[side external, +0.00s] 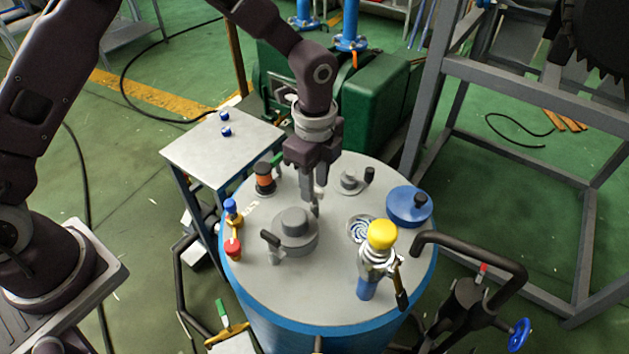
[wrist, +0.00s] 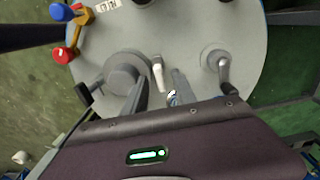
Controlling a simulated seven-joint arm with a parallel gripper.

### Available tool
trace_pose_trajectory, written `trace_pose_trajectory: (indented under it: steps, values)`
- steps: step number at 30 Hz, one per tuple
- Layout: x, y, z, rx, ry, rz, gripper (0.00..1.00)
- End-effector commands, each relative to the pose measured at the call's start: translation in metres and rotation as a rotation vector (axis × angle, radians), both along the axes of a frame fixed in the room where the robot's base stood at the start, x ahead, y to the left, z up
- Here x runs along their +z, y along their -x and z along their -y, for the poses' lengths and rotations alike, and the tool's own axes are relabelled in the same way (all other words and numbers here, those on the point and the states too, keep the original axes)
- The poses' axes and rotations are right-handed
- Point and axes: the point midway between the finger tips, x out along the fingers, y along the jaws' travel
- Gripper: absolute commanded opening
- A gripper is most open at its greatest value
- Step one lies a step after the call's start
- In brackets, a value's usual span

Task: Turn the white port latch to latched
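The white port latch (wrist: 158,73) is a short pale lever on the grey lid (side external: 300,295), beside a round grey port (wrist: 127,74). In the side view the same port (side external: 295,228) stands on the lid with a black-handled lever at its front left, and my fingers partly hide the latch. My gripper (side external: 311,203) points straight down, low over the lid just behind and right of the port. In the wrist view my gripper (wrist: 160,88) has its two fingers apart, with the latch showing in the gap. I cannot tell whether either finger touches it.
On the lid are a yellow-capped valve (side external: 381,236), a blue cover (side external: 409,206), a spiral-patterned window (side external: 361,229), a small black-handled fitting (side external: 352,181), an orange-and-black fitting (side external: 264,179) and a red-and-blue valve (side external: 233,228). A small metal table (side external: 215,150) stands behind left.

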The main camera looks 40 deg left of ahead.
Motion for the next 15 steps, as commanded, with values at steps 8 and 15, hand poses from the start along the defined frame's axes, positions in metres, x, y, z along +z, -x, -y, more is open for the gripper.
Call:
trace_pose_trajectory:
  steps: [8,15]
  values:
    - [-0.0038,-0.0001,-0.0001,0.001,0.000,0.001,0.33]
    - [-0.0035,-0.0001,-0.0002,0.001,0.000,0.001,0.00]
